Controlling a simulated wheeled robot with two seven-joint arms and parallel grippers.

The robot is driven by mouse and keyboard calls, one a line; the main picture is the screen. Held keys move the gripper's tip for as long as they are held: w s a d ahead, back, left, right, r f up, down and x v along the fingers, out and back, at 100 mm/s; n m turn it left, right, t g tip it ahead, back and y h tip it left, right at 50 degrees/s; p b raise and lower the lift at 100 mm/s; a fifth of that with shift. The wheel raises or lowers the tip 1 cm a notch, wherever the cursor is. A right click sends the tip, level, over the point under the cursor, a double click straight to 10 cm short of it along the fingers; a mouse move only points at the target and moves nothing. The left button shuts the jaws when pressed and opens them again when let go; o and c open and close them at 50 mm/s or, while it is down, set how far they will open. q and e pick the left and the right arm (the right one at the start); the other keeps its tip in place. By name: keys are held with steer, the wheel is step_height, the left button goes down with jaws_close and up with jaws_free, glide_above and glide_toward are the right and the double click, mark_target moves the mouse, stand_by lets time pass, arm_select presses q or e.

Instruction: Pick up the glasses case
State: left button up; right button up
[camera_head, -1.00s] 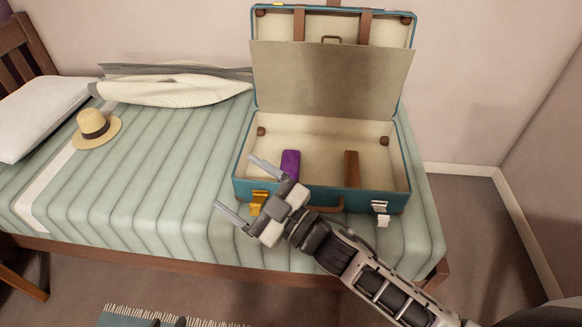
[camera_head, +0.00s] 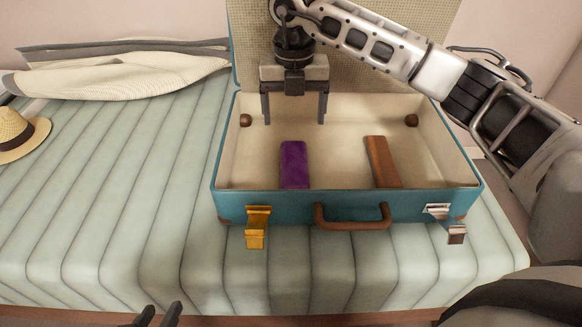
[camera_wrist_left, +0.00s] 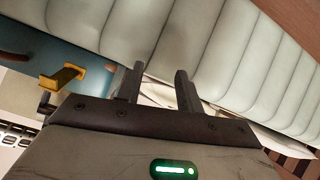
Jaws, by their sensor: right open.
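A purple oblong case (camera_head: 293,164), which looks like the glasses case, lies in the open teal suitcase (camera_head: 265,205), left of its middle. A similar brown oblong (camera_head: 383,161) lies to its right; I cannot tell for certain what it is. My right gripper (camera_head: 293,118) is open and empty, fingers pointing down, over the suitcase behind the purple case and apart from it. My left gripper (camera_head: 160,314) shows only its fingertips at the bottom edge, in front of the bed. In the left wrist view its fingers (camera_wrist_left: 157,85) are apart with nothing between them.
The suitcase stands on the striped green bed (camera_head: 120,190), its lid (camera_head: 400,60) raised at the back. Its front has a brown handle (camera_head: 352,217), a gold latch (camera_head: 257,228) and a silver latch. A straw hat (camera_head: 20,135) lies at far left, near a cream pillow (camera_head: 130,80).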

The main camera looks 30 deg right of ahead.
mark_target(294, 161)
step_height(294, 161, down, 8)
steer(key=shift+s+f+b, duration=0.1)
steer(key=shift+f+b, duration=0.15)
steer(key=shift+b, duration=0.6)
step_height(294, 161, down, 4)
steer(key=shift+f+b, duration=0.25)
steer(key=shift+b, duration=0.55)
steer(key=shift+f, duration=0.2)
arm_select(q)
steer(key=r+t, duration=0.1)
steer(key=d+r+t+h, duration=0.1)
steer(key=shift+r, duration=0.35)
steer(key=shift+f, duration=0.25)
arm_select(e)
steer(key=shift+r, duration=0.1)
steer(key=c, duration=1.1)
